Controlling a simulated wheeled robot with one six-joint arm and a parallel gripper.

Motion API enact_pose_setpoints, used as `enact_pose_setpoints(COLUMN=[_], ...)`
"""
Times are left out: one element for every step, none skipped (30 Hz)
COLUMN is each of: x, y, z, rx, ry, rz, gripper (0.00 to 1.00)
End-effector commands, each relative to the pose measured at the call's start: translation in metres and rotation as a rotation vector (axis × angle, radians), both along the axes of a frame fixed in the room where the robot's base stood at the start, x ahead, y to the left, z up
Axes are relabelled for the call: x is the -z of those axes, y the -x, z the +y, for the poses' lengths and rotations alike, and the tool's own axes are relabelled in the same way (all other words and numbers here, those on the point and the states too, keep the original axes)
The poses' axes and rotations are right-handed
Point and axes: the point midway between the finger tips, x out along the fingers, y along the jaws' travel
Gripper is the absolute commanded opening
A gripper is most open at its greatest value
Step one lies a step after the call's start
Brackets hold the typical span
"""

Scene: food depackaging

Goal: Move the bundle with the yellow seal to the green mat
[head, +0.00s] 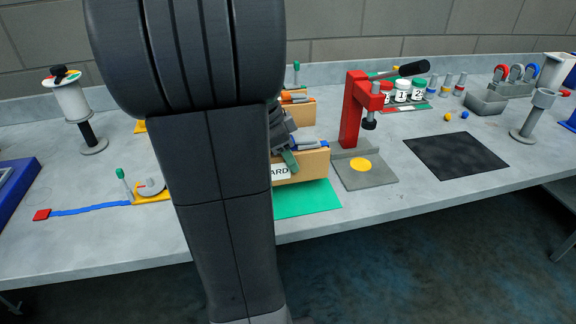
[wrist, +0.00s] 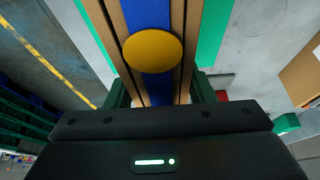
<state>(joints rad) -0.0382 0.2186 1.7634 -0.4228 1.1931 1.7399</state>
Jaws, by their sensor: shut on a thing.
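The bundle (wrist: 182,60) shows in the wrist view as brown strips with a blue band and a round yellow seal (wrist: 153,51). My gripper (wrist: 160,90) is shut on it, with a dark green finger on each side. The green mat (head: 306,200) lies near the table's front edge in the head view, its left part hidden behind my arm. In the wrist view, green mat (wrist: 214,35) shows on both sides of the bundle, which lies over it in the picture. I cannot tell whether they touch.
A red press (head: 352,108) on a grey base is to the right, then a black mat (head: 455,158). A yellow fixture (head: 150,196) stands left of my arm.

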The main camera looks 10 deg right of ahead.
Motion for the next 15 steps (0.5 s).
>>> enact_pose_setpoints(x=[0.008,0.013,0.018,0.022,0.025,0.028,0.03,0.03,0.031,0.03,0.03,0.03,0.03,0.03,0.031], y=[0.001,0.001,0.0,0.0,0.0,0.0,0.0,0.0,0.0,0.0,0.0,0.0,0.0,0.0,0.0], z=[0.0,0.0,0.0,0.0,0.0,0.0,0.0,0.0,0.0,0.0,0.0,0.0,0.0,0.0,0.0], rx=[-0.002,-0.001,-0.001,-0.001,-0.001,-0.001,-0.001,-0.001,-0.001,-0.001,-0.001,-0.001,-0.001,-0.001,-0.001], ry=[0.0,0.001,0.001,0.001,0.001,0.001,0.001,0.001,0.001,0.001,0.001,0.001,0.001,0.001,0.001], rz=[0.004,0.005,0.004,0.004,0.003,0.003,0.003,0.002,0.0,-0.001,-0.001,-0.001,-0.001,-0.001,-0.001], gripper=[0.12,0.12,0.12,0.12,0.12,0.12,0.12,0.12,0.12,0.12,0.12,0.12,0.12,0.12,0.12])
